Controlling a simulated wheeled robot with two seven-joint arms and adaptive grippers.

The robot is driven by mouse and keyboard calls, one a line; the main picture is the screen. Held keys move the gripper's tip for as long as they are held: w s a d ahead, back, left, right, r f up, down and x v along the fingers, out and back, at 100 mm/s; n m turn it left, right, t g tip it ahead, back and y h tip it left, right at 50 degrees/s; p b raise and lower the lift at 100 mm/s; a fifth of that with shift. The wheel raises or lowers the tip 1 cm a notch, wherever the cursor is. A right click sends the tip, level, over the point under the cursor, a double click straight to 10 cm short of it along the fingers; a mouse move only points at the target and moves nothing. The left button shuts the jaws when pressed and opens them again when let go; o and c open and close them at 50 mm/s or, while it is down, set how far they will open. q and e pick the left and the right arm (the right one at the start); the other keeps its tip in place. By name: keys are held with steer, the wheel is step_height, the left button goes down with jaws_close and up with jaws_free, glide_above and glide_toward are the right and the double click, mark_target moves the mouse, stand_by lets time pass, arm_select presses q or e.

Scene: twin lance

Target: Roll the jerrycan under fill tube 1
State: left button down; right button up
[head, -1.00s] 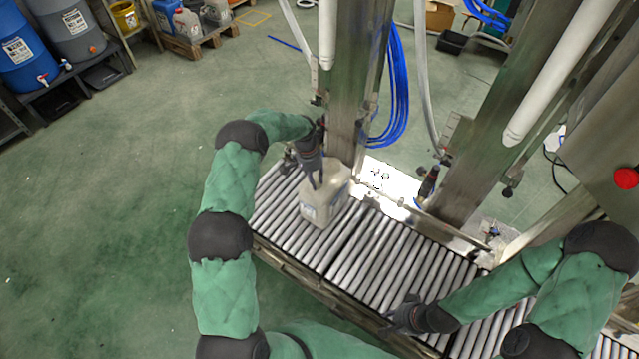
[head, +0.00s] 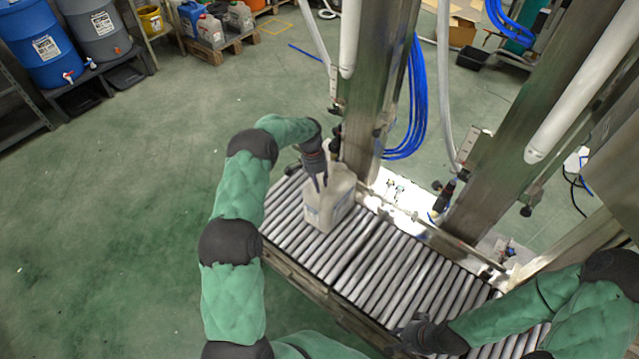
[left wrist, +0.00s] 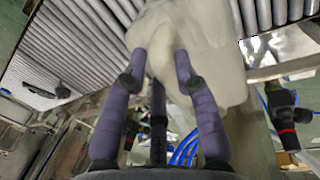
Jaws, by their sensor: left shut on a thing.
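The jerrycan (head: 328,203), whitish and boxy with a label low on its side, stands upright on the roller conveyor (head: 376,262) near its far left end. My left gripper (head: 319,184) is at its top and shut on it. In the left wrist view my left gripper's fingers (left wrist: 160,62) reach the pale jerrycan (left wrist: 192,40); the exact grip spot is partly hidden. White tubes hang above the line, one (head: 350,40) near the jerrycan and one (head: 575,95) at the right; no number is readable. My right gripper (head: 402,338) is low over the rollers, apart from the jerrycan; its fingers are unclear.
Steel columns (head: 368,110) stand along the conveyor's far side, with a rail (head: 440,240) and blue hoses (head: 408,110). Rollers right of the jerrycan are clear up to my right arm. Drums (head: 38,45) and a pallet (head: 228,45) stand far off at the left.

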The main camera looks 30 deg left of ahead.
arm_select(q)
steer(key=c, duration=0.9)
jaws_free()
steer(key=r, duration=0.4)
steer(key=a+r, duration=0.1)
steer(key=r, duration=0.3)
steer(key=a+r, duration=0.1)
steer(key=r, duration=0.2)
steer(key=shift+w+a+r, duration=0.15)
steer(key=shift+w+r, duration=0.15)
steer(key=shift+r, duration=0.1)
steer(key=s+d+f+n+h+p, duration=0.1)
steer(key=s+d+f, duration=0.4)
steer(key=d+f, duration=0.3)
steer(key=s+d+f+n+p, duration=0.1)
steer(key=s+d+f, duration=0.5)
steer(key=d+f, duration=0.15)
steer(key=s+d+n, duration=0.1)
steer(key=s+d, duration=0.2)
steer(key=s, duration=0.4)
steer(key=s+d+n+p, duration=0.1)
steer(key=s+d, duration=0.3)
steer(key=s, duration=0.4)
steer(key=s+d+f+n+t, duration=0.1)
steer(key=s+d, duration=0.2)
steer(key=s, duration=0.5)
steer(key=shift+d+f+n+h+p, duration=0.1)
steer(key=shift+d+n+h+p, duration=0.1)
steer(key=shift+n+h+p, duration=0.15)
